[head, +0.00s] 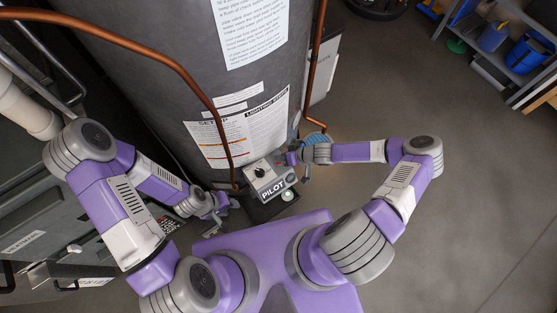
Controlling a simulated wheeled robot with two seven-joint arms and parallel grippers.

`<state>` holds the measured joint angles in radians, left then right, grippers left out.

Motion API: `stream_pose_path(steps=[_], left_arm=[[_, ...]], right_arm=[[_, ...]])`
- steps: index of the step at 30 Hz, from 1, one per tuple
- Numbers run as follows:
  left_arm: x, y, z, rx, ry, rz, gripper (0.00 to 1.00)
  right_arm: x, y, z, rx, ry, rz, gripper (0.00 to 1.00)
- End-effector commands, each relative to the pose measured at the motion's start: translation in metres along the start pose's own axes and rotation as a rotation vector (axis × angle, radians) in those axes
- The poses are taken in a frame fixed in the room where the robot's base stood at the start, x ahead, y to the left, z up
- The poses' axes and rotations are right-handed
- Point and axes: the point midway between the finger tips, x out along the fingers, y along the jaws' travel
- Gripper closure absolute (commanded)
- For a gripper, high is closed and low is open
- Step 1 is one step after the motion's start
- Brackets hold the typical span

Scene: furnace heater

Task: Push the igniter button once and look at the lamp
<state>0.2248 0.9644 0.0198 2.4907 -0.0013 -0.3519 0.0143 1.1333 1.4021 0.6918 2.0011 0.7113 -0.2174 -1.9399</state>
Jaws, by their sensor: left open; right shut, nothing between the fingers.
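The grey control box (268,181) marked "PILOT" sits low at the front of the big grey heater tank (150,85). A dark round knob (260,172) is on its top face. A small pale round part (287,195) shows at its lower right corner; I cannot tell whether it is the lamp or the igniter button, or whether it is lit. My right gripper (287,158) is shut and empty at the box's upper right edge; contact cannot be told. My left gripper (229,203) is open and empty, left of the box.
A copper pipe (190,82) runs down the tank's front to near the box. Another copper pipe (317,70) stands at right. A dark grey case (35,235) is at left. Shelves with blue bins (528,52) stand at far upper right. The floor (470,190) at right is clear.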

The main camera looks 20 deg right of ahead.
Motion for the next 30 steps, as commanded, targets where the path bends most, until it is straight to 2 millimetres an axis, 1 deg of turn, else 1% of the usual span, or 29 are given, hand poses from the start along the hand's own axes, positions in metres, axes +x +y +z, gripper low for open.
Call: stream_pose_path(steps=[20,30], left_arm=[[0.0002,-0.0001,0.0000,0.000,0.000,0.000,0.57],[-0.0012,0.0005,0.0001,0.000,0.000,0.000,0.57]], right_arm=[[0.0061,0.0043,0.0046,0.000,-0.001,0.000,1.00],[0.0046,0.0035,0.0039,0.000,-0.001,0.001,1.00]])
